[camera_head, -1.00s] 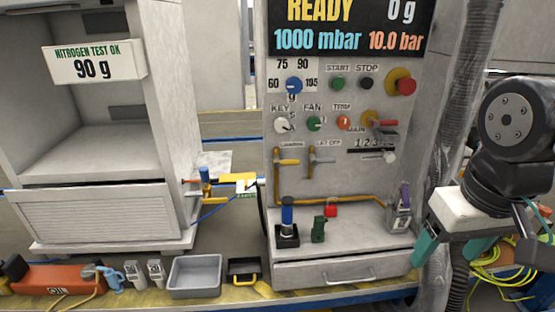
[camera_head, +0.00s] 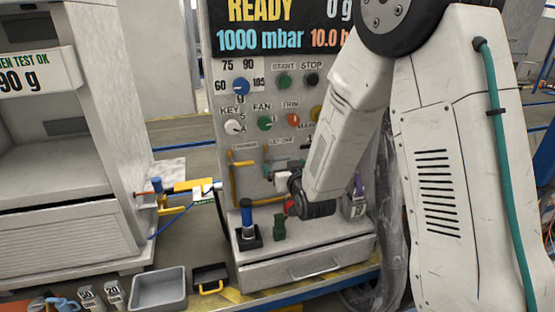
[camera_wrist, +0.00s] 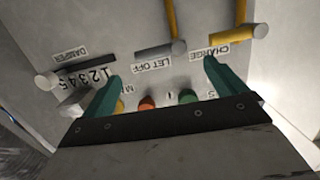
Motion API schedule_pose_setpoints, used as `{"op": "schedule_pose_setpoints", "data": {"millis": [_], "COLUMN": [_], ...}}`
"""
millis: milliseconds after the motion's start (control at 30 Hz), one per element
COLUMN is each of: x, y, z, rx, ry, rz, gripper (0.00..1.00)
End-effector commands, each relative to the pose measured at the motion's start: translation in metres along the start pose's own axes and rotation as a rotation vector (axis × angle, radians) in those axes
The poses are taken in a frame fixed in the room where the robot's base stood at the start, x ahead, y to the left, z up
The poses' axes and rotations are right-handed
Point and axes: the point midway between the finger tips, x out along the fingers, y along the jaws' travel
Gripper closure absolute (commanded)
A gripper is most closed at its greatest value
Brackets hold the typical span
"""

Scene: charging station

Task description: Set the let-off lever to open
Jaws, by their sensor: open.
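The let-off lever (camera_wrist: 158,51) is a grey bar lying roughly level in the wrist view, beside its LET OFF label (camera_wrist: 154,66) and a yellow pipe. My gripper (camera_wrist: 162,74) is open, with its teal fingers spread on either side of that label. The lever shows between and just beyond the fingertips, and nothing is held. In the head view my gripper (camera_head: 284,165) is in front of the panel and mostly hides the lever. The similar charge lever (camera_wrist: 234,34) is near the right fingertip; it also shows in the head view (camera_head: 242,163).
The damper slider (camera_wrist: 62,77) is to the left in the wrist view. Knobs and buttons, such as the blue dial (camera_head: 241,86), sit above the levers on the panel. A blue-handled part (camera_head: 247,219) and a green part (camera_head: 279,228) stand on the ledge below.

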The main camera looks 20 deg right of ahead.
Motion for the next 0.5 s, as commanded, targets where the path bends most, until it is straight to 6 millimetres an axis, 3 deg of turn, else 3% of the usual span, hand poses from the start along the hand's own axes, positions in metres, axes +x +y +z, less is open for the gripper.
{"op": "schedule_pose_setpoints", "data": {"millis": [33, 267, 500], "x": [0.003, 0.009, 0.043], "y": [-0.001, -0.002, -0.001], "z": [0.009, 0.015, 0.009], "rx": [-0.003, -0.008, -0.008], "ry": [0.035, 0.14, 0.149], "rz": [0.001, 0.005, 0.006], "gripper": [0.04, 0.04, 0.04]}}
